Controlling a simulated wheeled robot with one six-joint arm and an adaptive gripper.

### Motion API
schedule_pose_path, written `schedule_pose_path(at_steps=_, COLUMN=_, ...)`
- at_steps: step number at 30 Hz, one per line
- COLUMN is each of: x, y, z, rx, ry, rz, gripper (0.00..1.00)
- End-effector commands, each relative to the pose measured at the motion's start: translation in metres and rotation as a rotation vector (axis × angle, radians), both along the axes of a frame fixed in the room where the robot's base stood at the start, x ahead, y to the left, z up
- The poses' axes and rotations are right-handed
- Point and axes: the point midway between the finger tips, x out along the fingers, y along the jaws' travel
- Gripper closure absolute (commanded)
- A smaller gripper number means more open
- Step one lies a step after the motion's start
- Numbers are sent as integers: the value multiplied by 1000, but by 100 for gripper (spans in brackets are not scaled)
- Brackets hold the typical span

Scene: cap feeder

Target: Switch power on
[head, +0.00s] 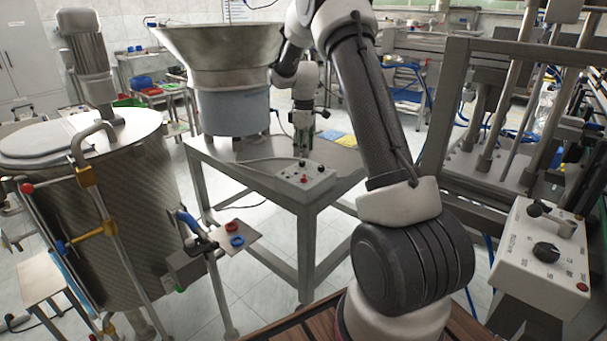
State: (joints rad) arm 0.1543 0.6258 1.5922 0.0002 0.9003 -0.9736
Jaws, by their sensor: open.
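A small light-grey control box (292,184) sits on the metal table beside the cap feeder. Its top carries a red button and small dark controls, too small to tell which is the power switch or how it is set. The cap feeder (222,55) is a wide metal bowl on a blue-grey drum. My gripper (302,153) points down just behind and above the control box, open and empty. I cannot tell whether its fingertips touch anything. A larger control box (535,255) with dark knobs and a red button is at the right.
A large lidded tank (120,205) stands at the left. A small plate beside it bears a red ring (232,226) and a blue ring (237,240). A framed machine (490,150) fills the right.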

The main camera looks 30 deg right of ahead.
Motion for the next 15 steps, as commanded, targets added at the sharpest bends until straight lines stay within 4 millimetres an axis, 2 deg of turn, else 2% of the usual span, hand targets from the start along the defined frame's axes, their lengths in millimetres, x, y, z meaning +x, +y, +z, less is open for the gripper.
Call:
schedule_pose_path(at_steps=1, x=6, y=-4, z=-14, rx=1, ry=10, rz=17, gripper=52)
schedule_pose_path(at_steps=3, x=11, y=-7, z=-27, rx=2, ry=18, rz=39, gripper=52)
schedule_pose_path(at_steps=8, x=14, y=-9, z=-48, rx=3, ry=25, rz=55, gripper=52)
schedule_pose_path(at_steps=15, x=14, y=-8, z=-88, rx=4, ry=26, rz=54, gripper=52)
